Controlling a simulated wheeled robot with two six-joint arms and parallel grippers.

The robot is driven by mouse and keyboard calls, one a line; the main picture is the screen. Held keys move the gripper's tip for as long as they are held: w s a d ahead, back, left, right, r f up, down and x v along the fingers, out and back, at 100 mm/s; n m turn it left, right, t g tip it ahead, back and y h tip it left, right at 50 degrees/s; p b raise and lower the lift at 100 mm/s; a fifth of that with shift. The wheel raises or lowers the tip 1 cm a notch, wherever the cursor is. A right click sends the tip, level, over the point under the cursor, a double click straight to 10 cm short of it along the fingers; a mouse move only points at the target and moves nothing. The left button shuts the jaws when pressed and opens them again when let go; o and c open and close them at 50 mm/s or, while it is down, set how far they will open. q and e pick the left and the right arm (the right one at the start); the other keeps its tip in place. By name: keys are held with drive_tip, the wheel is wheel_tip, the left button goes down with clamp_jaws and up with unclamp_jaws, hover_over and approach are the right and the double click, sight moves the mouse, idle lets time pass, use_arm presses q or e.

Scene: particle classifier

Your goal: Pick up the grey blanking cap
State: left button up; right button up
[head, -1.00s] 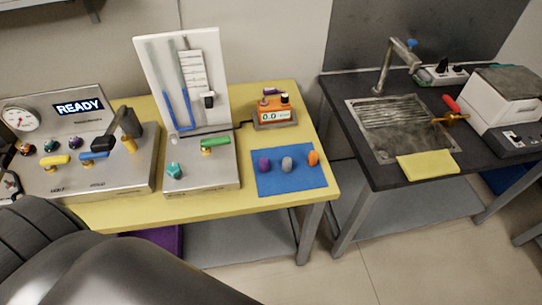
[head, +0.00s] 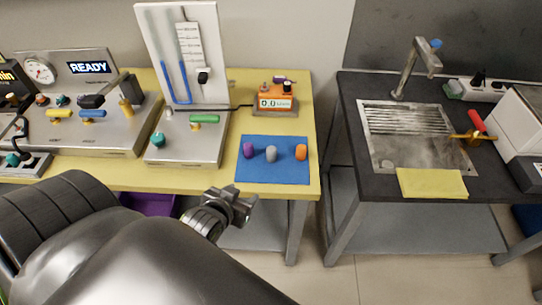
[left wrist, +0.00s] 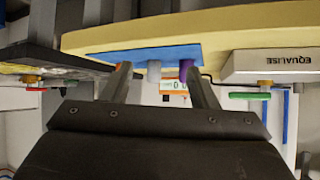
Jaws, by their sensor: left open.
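The grey blanking cap (head: 271,154) stands on a blue mat (head: 272,176), between a purple cap (head: 249,150) and an orange cap (head: 301,152). My left gripper (head: 246,206) is open and empty at the table's front edge, short of the mat and apart from the caps. In the left wrist view, which looks upside down, the grey cap (left wrist: 154,70) appears between the two fingers, farther off. The purple and orange caps are partly behind the fingers there. My right gripper is not in view.
The yellow table (head: 110,178) holds a manometer panel (head: 185,55) with a valve base, an orange meter (head: 277,98) behind the mat, and a gauge console (head: 85,120). A dark sink bench (head: 345,120) stands right across a gap.

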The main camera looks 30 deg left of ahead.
use_arm(q)
drive_tip(key=w+r+t, duration=0.3)
drive_tip(key=r, duration=0.3)
drive_tip(key=p, duration=0.1)
approach(271, 150)
drive_tip(key=x, duration=0.4)
drive_tip(key=shift+w+d+r, duration=0.1)
drive_tip(key=shift+w+d, duration=0.05)
drive_tip(key=shift+w, duration=0.2)
drive_tip(key=shift+n, duration=0.3)
drive_tip(key=shift+a+p+x, duration=0.1)
drive_tip(key=shift+p+x, duration=0.2)
drive_tip(key=shift+x, duration=0.95)
drive_tip(key=shift+a+p+x, duration=0.15)
drive_tip(key=shift+p+x, duration=0.15)
drive_tip(key=shift+x, duration=0.9)
drive_tip(key=shift+w+a+f, duration=0.15)
drive_tip(key=shift+w+f, duration=0.35)
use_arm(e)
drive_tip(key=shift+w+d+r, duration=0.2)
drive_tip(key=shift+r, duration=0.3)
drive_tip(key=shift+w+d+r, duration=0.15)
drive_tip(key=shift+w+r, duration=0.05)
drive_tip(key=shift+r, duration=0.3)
use_arm(q)
drive_tip(key=c, duration=1)
